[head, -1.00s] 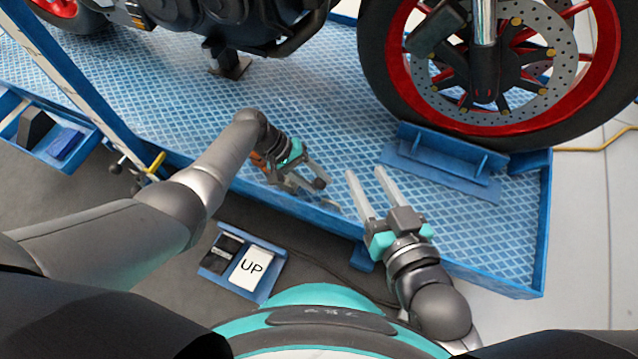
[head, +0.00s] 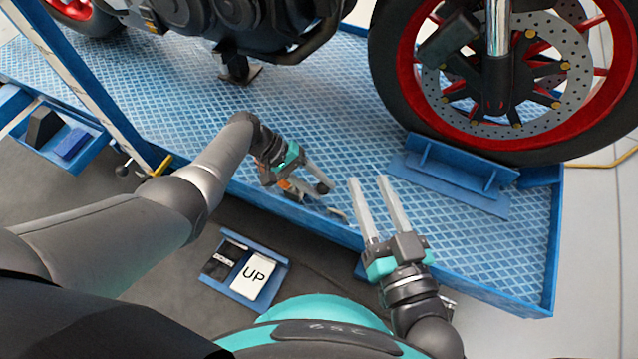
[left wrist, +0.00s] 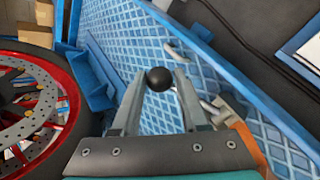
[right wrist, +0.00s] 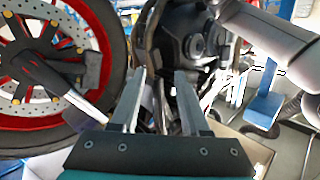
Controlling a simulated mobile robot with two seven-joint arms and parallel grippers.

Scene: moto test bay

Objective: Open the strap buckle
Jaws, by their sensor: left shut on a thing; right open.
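My left gripper (head: 325,179) is at the near edge of the blue lift platform. Its fingers are shut on a black ball knob, which shows between the fingertips in the left wrist view (left wrist: 159,79). A metal lever and buckle part (left wrist: 218,106) lies beside the fingers there, with an orange strap (left wrist: 250,146) next to it. In the head view the orange strap (head: 284,184) shows only as a small piece behind the left fingers, and the buckle is mostly hidden. My right gripper (head: 368,182) is open and empty, to the right of the left one.
A motorcycle wheel (head: 385,75) with red rim stands on the platform (head: 470,255), by a blue wheel chock (head: 455,165). The platform has a raised near rim. A blue tray (head: 92,150) is at left.

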